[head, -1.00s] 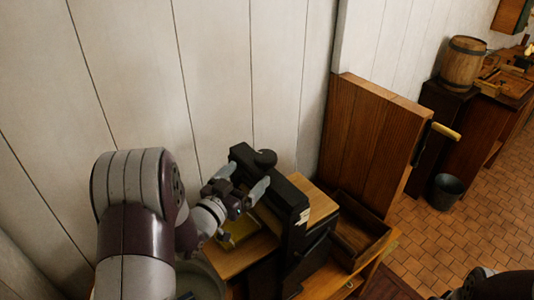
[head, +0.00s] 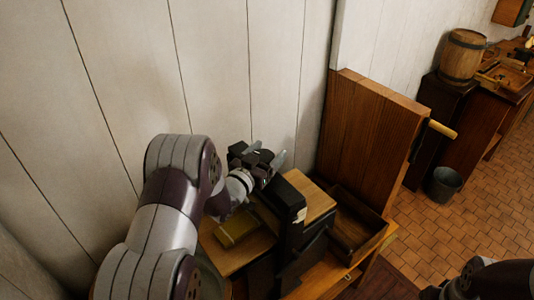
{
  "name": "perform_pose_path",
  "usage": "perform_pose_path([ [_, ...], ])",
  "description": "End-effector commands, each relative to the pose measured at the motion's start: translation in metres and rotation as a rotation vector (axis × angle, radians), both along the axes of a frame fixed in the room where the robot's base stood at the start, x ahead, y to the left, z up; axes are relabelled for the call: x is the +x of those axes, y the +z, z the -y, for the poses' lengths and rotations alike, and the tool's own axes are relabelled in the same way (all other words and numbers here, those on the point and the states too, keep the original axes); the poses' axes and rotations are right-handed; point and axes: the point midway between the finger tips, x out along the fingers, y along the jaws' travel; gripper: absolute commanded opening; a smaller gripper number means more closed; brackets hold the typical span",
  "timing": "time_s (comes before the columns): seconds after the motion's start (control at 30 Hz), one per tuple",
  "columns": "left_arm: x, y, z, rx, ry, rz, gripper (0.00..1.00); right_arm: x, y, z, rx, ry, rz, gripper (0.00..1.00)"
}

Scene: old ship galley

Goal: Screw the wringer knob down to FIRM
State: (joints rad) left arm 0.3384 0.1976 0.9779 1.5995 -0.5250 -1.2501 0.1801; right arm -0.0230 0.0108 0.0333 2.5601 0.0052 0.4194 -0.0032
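The wringer is a black frame (head: 289,206) with a top bar, standing on a wooden bench at lower centre. My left gripper (head: 268,155) is at the far part of the top bar, where the round black knob stood in view before. Its two pale fingertips are apart, with something dark between them. The knob is largely hidden by the gripper, and I cannot tell whether the fingers touch it. No FIRM mark is legible. Part of my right arm shows at the lower right edge; its gripper is not clearly in view.
A tall wooden panel (head: 370,135) with a pale-handled rod stands right of the wringer. An open wooden box (head: 350,232) lies before it. A yellow block (head: 235,228) lies left of the wringer. A bucket (head: 445,184) and barrel (head: 462,57) are farther right. The white wall is close behind.

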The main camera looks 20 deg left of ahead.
Motion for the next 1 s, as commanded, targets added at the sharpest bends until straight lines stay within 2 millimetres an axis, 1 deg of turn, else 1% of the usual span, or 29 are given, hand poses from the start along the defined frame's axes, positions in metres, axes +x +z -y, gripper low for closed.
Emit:
perform_pose_path([
  [0.27,0.0,-0.001,0.0,-0.001,-0.012,0.0,0.41,0.0,-0.001,0.0,0.0,0.0,0.0,0.43],
  [0.47,-0.001,-0.002,0.0,-0.001,-0.084,0.001,0.41,0.0,-0.007,0.0,0.0,0.0,0.0,0.43],
  [0.67,-0.001,-0.003,0.002,0.001,-0.233,0.0,0.41,0.0,-0.017,0.0,0.0,0.0,0.0,0.43],
  [1.0,-0.004,-0.003,0.007,0.0,-0.556,0.0,0.41,0.0,-0.031,0.0,0.0,0.0,0.0,0.43],
])
